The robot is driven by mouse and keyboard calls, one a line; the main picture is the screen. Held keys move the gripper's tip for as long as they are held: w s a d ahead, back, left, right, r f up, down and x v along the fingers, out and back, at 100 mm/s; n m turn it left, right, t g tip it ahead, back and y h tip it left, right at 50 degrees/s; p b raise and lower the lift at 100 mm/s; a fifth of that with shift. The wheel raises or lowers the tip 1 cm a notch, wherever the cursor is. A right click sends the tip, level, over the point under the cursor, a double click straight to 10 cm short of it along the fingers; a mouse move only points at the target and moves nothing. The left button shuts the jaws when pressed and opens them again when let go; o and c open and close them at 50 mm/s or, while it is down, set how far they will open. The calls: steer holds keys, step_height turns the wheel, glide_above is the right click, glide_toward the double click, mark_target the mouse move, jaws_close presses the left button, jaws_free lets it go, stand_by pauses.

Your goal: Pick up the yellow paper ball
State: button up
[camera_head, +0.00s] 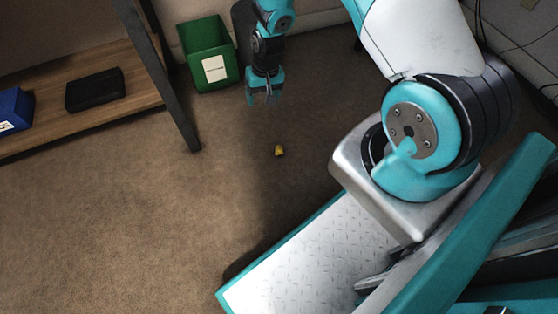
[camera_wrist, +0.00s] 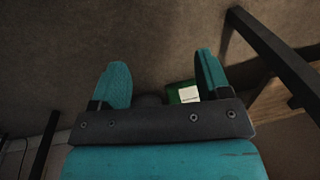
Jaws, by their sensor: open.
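The yellow paper ball (camera_head: 279,151) is small and crumpled and lies on the brown carpet in the middle of the head view. My gripper (camera_head: 265,97) hangs from the arm beyond the ball, a little to its left in the picture, and points down. In the wrist view, my gripper (camera_wrist: 161,85) shows two teal fingers spread wide with nothing between them. The gripper is open and apart from the ball. The ball is not visible in the wrist view.
A green bin (camera_head: 208,55) with a white label stands by the wall, left of my gripper; it also shows in the wrist view (camera_wrist: 174,96). A wooden shelf (camera_head: 140,88) with a dark metal leg holds a black box (camera_head: 95,90) and a blue box (camera_head: 14,110). Carpet around the ball is clear.

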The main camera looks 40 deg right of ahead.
steer(key=s+d+f+m+b, duration=0.1)
steer(key=s+d+f+b, duration=0.1)
steer(key=f, duration=0.5)
steer(key=s+d+f+b, duration=0.1)
steer(key=d+f, duration=0.1)
steer(key=f, duration=0.6)
steer(key=b, duration=0.6)
glide_above(279, 149)
steer(key=shift+h, duration=0.3)
step_height(279, 149, down, 10)
steer(key=shift+s+a+f, duration=0.1)
steer(key=shift+s, duration=0.05)
steer(key=f+b, duration=0.2)
steer(key=f, duration=0.1)
steer(key=f+b, duration=0.3)
steer(key=shift+w+d+f, duration=0.15)
steer(key=shift+w+d, duration=0.05)
steer(key=c, duration=1)
